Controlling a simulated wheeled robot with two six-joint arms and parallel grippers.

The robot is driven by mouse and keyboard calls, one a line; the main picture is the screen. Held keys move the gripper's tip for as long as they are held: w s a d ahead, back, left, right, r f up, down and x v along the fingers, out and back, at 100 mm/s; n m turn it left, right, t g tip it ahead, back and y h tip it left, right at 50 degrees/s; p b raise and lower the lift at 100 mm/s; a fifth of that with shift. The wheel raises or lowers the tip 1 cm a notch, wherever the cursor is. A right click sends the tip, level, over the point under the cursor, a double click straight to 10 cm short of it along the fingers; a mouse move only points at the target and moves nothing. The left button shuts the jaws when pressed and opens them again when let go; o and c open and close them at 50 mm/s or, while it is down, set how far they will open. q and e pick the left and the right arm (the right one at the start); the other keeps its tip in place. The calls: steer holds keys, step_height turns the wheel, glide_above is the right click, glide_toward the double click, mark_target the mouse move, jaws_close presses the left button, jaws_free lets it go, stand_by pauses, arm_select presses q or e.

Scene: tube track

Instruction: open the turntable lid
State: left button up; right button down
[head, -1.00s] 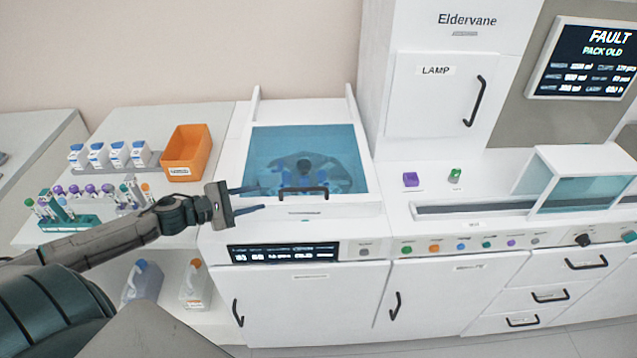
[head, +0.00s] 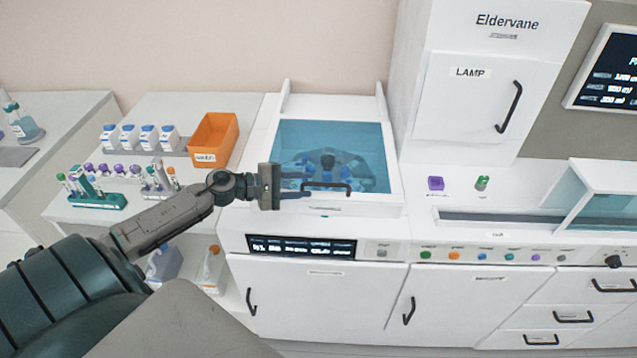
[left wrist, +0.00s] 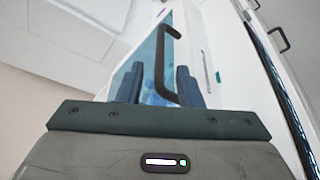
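The turntable lid (head: 290,140) is a blue see-through panel in a white frame, lying closed over the turntable. Its black bar handle (head: 327,186) is at the front edge. The handle also shows in the left wrist view (left wrist: 160,65), ahead of the fingers. My left gripper (head: 302,191) is at the left end of the handle, pointing right. In the left wrist view its two dark blue fingers (left wrist: 158,85) stand apart with the handle between them in the picture; I cannot tell whether they touch it. My right gripper is out of view.
An orange bin (head: 213,140), white bottles (head: 140,137) and tube racks (head: 97,199) stand on the left bench. A tall white cabinet (head: 470,110) rises right of the lid. A display strip (head: 300,247) runs below the lid.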

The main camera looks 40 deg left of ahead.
mark_target(313, 185)
arm_select(q)
steer(key=x, duration=0.1)
steer(key=p+x, duration=0.1)
steer(key=x, duration=0.1)
steer(key=shift+r, duration=0.2)
steer(key=shift+p+x, duration=0.6)
steer(key=shift+x, duration=0.4)
steer(key=shift+f, duration=0.25)
jaws_close()
